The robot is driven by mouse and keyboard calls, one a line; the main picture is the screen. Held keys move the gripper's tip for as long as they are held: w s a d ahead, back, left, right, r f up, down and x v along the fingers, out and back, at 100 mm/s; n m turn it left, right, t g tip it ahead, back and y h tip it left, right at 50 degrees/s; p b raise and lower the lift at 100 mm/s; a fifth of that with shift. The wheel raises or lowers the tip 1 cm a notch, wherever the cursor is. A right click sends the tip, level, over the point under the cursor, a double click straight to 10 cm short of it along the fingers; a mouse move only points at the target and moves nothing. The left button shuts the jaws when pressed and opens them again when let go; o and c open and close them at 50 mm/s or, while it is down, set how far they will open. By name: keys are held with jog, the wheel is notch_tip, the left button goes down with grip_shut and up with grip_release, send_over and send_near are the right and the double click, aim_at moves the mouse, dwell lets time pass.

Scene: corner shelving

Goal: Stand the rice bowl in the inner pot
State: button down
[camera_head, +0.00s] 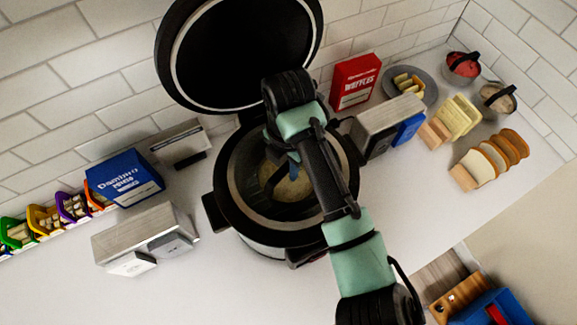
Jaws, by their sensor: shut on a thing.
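The cooker stands with its round lid (238,50) raised against the tiled wall. Its inner pot (245,192) is open, with a dark inside. A pale yellowish round thing, which looks like the rice bowl (297,188), shows low inside the pot's opening. My arm crosses in front and hides part of it. My gripper (293,165) points down into the opening over the bowl and is shut on it. The fingertips are small and dark here. I cannot tell whether the bowl touches the pot's floor or whether it is level.
A blue box (124,178) and a grey block-shaped appliance (145,236) stand left of the cooker. A red waffle box (356,82), another grey appliance (388,122) and bread slices (478,168) stand to the right. The counter's front left (215,295) is clear.

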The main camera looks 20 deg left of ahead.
jog(key=shift+f, duration=1)
jog(key=shift+f, duration=0.1)
jog(key=c, duration=0.8)
grip_release()
jog(key=shift+o, duration=0.2)
notch_tip(320, 180, up, 12)
jog(key=shift+r+b, duration=0.1)
jog(key=shift+b, duration=0.65)
